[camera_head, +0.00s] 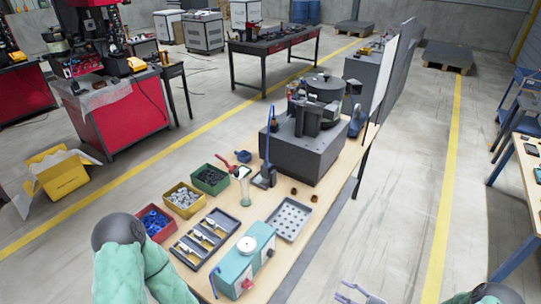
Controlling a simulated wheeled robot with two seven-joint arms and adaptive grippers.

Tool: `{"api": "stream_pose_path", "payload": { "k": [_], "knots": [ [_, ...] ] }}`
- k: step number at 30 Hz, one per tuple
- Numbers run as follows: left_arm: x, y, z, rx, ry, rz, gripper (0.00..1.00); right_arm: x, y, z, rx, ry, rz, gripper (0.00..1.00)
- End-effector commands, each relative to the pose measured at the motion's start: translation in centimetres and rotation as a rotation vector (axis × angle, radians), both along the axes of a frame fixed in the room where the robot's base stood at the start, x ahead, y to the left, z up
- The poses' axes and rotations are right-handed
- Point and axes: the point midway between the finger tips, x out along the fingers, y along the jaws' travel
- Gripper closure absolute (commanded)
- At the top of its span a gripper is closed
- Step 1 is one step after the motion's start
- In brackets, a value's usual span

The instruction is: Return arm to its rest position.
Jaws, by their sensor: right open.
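My right gripper (354,290) shows at the bottom edge, right of the workbench (292,262). Its pale fingers are spread apart with nothing between them, and the picture's edge cuts off the rest of it. It appears clear of the bench's right edge, over the grey floor. Part of my right arm shows at the bottom right corner. My left arm, in a green cover with a dark joint, rises at the bottom left. My left gripper is out of view.
The bench carries a bowl feeder (325,88) on a dark base, red (158,237), yellow (169,205) and green (199,186) bins, a black tray (181,249), a perforated tray (272,224) and a teal device (233,268). Floor right of the bench (400,225) is clear.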

Motion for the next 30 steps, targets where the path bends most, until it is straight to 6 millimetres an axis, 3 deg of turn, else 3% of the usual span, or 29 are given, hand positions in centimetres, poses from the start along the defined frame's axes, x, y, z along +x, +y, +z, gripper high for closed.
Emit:
{"api": "stream_pose_path", "payload": {
  "k": [11, 20, 25, 30],
  "knots": [
    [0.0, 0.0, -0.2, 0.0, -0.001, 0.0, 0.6, -3.4, 5.5, -2.6, -0.233, -0.109, 0.245, 0.45],
    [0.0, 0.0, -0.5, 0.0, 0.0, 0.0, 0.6, -9.5, 10.7, -5.9, -0.53, -0.386, 0.645, 0.45],
    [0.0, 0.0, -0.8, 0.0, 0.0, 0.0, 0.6, -14.8, 12.6, -8.5, -0.751, -0.78, 1.058, 0.45],
    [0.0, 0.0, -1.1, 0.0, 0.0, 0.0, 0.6, -18.0, 12.6, -10.5, -0.894, -1.348, 1.491, 0.45]
  ]
}}
